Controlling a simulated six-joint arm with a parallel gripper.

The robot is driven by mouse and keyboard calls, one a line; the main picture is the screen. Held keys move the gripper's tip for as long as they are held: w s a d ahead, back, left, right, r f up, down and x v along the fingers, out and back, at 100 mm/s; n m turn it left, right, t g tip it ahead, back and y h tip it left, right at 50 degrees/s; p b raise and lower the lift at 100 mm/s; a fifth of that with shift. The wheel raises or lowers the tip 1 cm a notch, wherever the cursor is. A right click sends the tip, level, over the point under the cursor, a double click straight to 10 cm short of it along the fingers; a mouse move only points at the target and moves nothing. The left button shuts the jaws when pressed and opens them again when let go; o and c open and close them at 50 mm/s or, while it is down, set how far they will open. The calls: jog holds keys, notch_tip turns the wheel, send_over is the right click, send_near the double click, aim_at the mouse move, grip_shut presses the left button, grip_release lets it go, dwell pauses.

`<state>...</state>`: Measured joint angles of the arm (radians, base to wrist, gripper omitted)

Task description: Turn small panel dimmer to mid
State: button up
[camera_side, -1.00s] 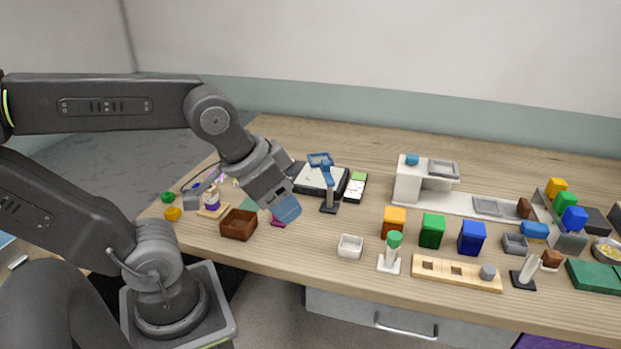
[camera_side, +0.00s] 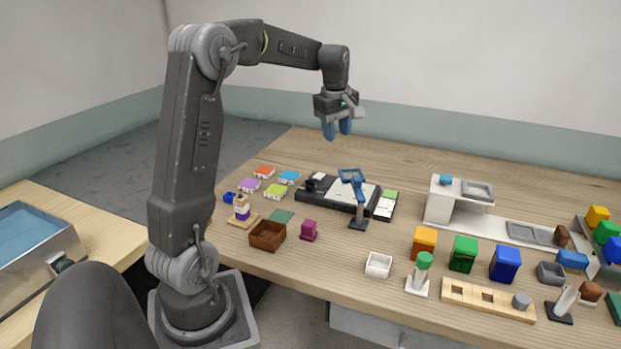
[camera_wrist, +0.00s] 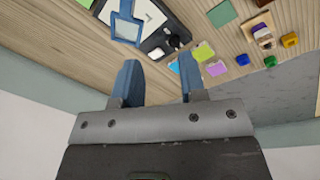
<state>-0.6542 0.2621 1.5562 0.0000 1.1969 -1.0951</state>
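A black panel (camera_side: 309,194) with a white face (camera_side: 332,191) lies toward the back of the table. A small dark knob-like part (camera_side: 311,184) stands at its left end, and it also shows in the wrist view (camera_wrist: 174,40). I cannot tell for sure that this is the dimmer, and its setting is too small to read. My gripper (camera_side: 338,130) hangs high above and behind the panel, touching nothing. In the wrist view its two blue fingers (camera_wrist: 160,78) are apart with nothing between them.
A blue-framed stand (camera_side: 358,205) rises just in front of the panel. Coloured tiles (camera_side: 275,191) lie to its left, and a brown box (camera_side: 268,236) and magenta block (camera_side: 309,231) are in front. A white raised fixture (camera_side: 443,207) stands to the right. The back of the table is clear.

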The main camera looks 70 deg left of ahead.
aim_at(310, 180)
jog(key=s+a+f+n+g, duration=0.1)
jog(key=a+f+n, duration=0.25)
jog(key=a, duration=0.35)
jog(key=s+a+f+n, duration=0.1)
jog(key=a+f+n, duration=0.25)
jog(key=a, duration=0.35)
jog(key=shift+h, duration=0.4)
jog(key=f, duration=1.3)
jog(key=shift+w+d+f, duration=0.15)
jog(key=shift+w+d, duration=0.05)
jog(key=shift+w, duration=0.05)
grip_shut()
